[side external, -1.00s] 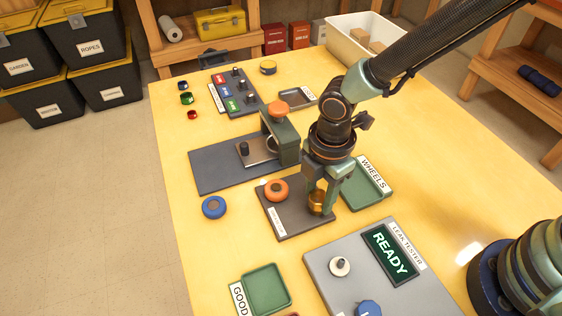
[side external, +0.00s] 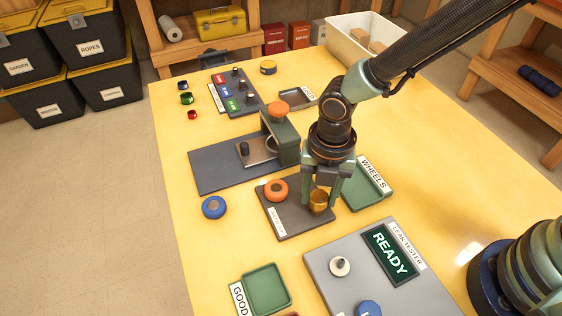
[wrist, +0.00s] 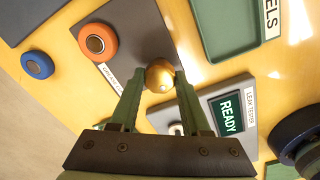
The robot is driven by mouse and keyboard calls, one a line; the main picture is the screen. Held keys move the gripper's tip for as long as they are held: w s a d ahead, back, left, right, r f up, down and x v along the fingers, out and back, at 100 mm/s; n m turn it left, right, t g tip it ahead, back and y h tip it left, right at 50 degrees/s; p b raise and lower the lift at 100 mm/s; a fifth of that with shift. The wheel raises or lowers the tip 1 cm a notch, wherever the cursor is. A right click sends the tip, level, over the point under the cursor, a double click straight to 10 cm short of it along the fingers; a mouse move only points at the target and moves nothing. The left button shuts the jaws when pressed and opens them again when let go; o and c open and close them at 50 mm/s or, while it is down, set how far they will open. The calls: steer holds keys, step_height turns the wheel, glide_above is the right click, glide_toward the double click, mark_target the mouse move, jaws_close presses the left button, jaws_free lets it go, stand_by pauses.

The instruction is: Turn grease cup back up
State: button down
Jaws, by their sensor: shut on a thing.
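The brass-coloured grease cup (side external: 318,201) stands at the right part of a dark plate (side external: 291,222) with a small white label. In the wrist view the cup (wrist: 160,76) shows as a rounded golden shape with a small bright spot. My gripper (side external: 320,203) points down with a finger on either side of the cup and is shut on it. In the wrist view the fingertips (wrist: 159,78) flank the cup, which sits between them. The cup's underside is hidden.
An orange ring (side external: 276,190) lies on the same plate, left of the cup. A blue ring (side external: 214,207) lies on the bare table. The green WHEELS tray (side external: 367,197) is close on the right, and the leak tester (side external: 338,297) is in front. A press (side external: 283,139) stands behind.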

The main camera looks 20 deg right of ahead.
mark_target(321, 196)
steer(key=shift+w+n, duration=0.15)
steer(key=shift+n, duration=0.35)
steer(key=shift+c, duration=1.8)
jaws_free()
steer(key=shift+r, duration=0.1)
step_height(321, 196, up, 12)
steer(key=shift+d, duration=0.15)
steer(key=d+r+m+t, duration=0.2)
steer(key=d+r+m, duration=0.2)
steer(key=d+m, duration=0.8)
steer(key=s+d+r+m+t, duration=0.1)
steer(key=d+r+m+t, duration=0.2)
steer(key=d+m, duration=0.9)
step_height(321, 196, up, 2)
steer(key=m, duration=0.6)
steer(key=shift+s+d+m, duration=0.25)
steer(key=shift+d+m, duration=0.05)
steer(key=shift+m, duration=0.1)
